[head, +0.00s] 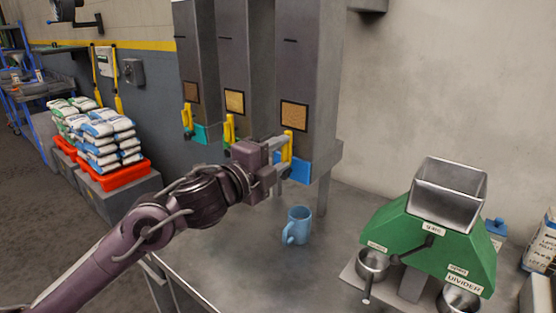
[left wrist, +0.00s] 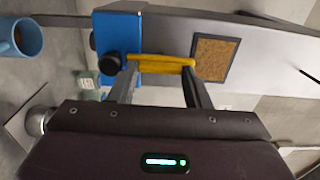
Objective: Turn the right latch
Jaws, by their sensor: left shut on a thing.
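Three tall grey dispensers stand against the wall, each with a yellow latch. The right latch (head: 287,152) is a yellow upright bar on the front of the right dispenser (head: 306,60), beside its brown window and above a blue outlet (head: 296,168). My left gripper (head: 281,168) is at this latch and shut on it. In the left wrist view the yellow bar (left wrist: 160,64) lies between the fingers of my left gripper (left wrist: 160,78), next to a blue block with a black knob (left wrist: 110,64). My right gripper is not in view.
A blue mug (head: 299,226) stands on the grey table (head: 240,255) below the outlet. A green divider (head: 425,232) with metal cups stands at the right.

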